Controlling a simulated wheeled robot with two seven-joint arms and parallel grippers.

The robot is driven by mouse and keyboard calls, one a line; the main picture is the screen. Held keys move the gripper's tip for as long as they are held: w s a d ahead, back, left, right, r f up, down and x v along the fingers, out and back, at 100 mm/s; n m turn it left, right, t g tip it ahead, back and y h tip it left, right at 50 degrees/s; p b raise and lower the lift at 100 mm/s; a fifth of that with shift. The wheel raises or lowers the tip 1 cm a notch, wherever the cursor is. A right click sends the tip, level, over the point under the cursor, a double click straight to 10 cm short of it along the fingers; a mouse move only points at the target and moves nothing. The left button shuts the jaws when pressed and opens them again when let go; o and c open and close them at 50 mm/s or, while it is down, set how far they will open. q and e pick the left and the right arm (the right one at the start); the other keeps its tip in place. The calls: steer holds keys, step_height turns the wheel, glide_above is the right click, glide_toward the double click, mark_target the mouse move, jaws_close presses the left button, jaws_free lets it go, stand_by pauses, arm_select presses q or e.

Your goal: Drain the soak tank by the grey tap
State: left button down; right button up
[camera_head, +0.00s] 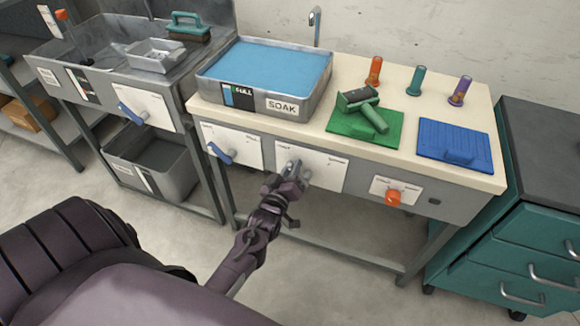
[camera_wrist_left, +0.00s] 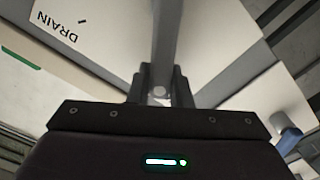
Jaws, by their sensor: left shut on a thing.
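The soak tank (camera_head: 318,100) is a grey metal basin with a SOAK label, filled with blue liquid, on the cream bench. The gauge on its front reads FULL. The grey tap (camera_head: 303,177) is on the middle white panel under the tank. My left gripper (camera_head: 291,172) is at this tap and hides part of it. In the left wrist view the fingers (camera_wrist_left: 160,92) are shut on the grey tap's lever (camera_wrist_left: 166,45), beside a panel marked DRAIN. My right gripper is not in view.
Blue-handled taps (camera_head: 222,154) (camera_head: 133,112) sit to the left, and an orange knob (camera_head: 393,197) to the right. A green mat (camera_head: 345,122) with a green tool, a blue mat (camera_head: 455,140) and coloured bottles are on the bench. A teal drawer cabinet (camera_head: 510,245) stands right.

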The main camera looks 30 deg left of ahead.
arm_select(q)
steer(key=m, duration=0.1)
steer(key=d+m+p, duration=0.1)
steer(key=m, duration=0.1)
steer(key=d+r+m+p, duration=0.1)
steer(key=shift+w+d+r, duration=0.1)
steer(key=shift+w+d, duration=0.05)
steer(key=shift+w, duration=0.1)
steer(key=shift+d+m+p, duration=0.25)
steer(key=shift+m+p, duration=0.15)
steer(key=shift+m, duration=0.3)
steer(key=d+m, duration=0.1)
steer(key=d+m+p, duration=0.1)
steer(key=m, duration=0.1)
steer(key=shift+w+m, duration=0.3)
steer(key=shift+w+d+f+m, duration=0.1)
steer(key=shift+d+f+m, duration=0.25)
steer(key=shift+m, duration=0.55)
steer(key=shift+w+d+f+m, duration=0.15)
steer(key=shift+d+m, duration=0.35)
steer(key=shift+m, duration=0.4)
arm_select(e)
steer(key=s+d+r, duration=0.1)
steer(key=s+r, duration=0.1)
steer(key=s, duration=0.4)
arm_select(q)
steer(key=shift+s+p, duration=0.1)
steer(key=shift+p, duration=0.2)
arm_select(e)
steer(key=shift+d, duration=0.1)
